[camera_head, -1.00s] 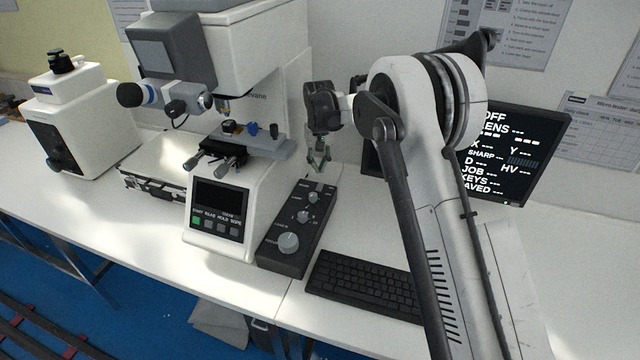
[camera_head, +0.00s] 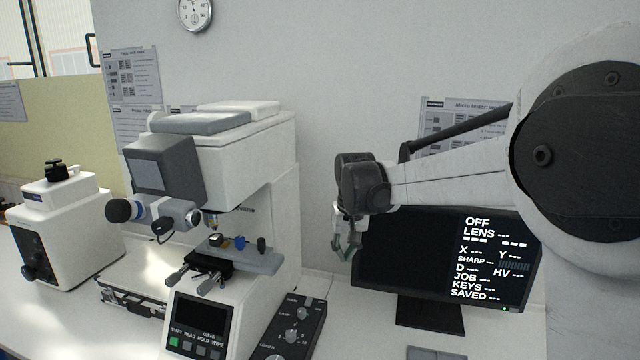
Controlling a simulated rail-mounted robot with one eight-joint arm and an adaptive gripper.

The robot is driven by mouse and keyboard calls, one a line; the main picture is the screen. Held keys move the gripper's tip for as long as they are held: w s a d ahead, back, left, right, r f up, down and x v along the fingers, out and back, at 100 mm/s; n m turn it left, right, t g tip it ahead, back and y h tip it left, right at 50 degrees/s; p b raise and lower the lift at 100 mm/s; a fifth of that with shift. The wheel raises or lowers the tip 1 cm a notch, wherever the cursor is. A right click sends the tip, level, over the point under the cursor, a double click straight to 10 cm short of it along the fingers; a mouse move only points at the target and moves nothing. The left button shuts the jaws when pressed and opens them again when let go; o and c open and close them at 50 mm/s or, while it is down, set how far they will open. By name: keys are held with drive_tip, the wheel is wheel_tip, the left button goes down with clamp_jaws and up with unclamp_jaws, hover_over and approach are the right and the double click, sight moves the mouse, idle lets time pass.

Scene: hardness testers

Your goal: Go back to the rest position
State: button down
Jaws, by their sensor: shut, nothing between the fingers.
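My gripper (camera_head: 345,248) hangs from the arm's wrist, in front of the left edge of the monitor and to the right of the hardness tester. Its fingers point down, are shut and hold nothing. My arm reaches in from the right side of the view. The white hardness tester (camera_head: 275,178) stands left of my gripper, with a stage (camera_head: 240,256) and a small dark front panel (camera_head: 203,318). The gripper is apart from the tester and the bench.
A black control box (camera_head: 300,318) with knobs sits right of the tester. The monitor (camera_head: 400,255) reads OFF behind my gripper. A clock (camera_head: 195,14) hangs on the wall.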

drive_tip(key=s+d+r+t+b, duration=0.1)
drive_tip(key=s+d, duration=0.3)
drive_tip(key=s, duration=0.4)
drive_tip(key=s+d+r+m+t, duration=0.1)
drive_tip(key=s+d+r, duration=0.15)
drive_tip(key=s, duration=0.65)
drive_tip(key=s+d+r+t+b, duration=0.1)
drive_tip(key=s+d, duration=0.4)
drive_tip(key=s, duration=0.3)
drive_tip(key=s+d+f+t, duration=0.1)
drive_tip(key=s+d+f, duration=0.1)
drive_tip(key=s+f, duration=0.4)
drive_tip(key=s+b, duration=0.1)
drive_tip(key=s, duration=0.3)
drive_tip(key=shift+m+t, duration=0.4)
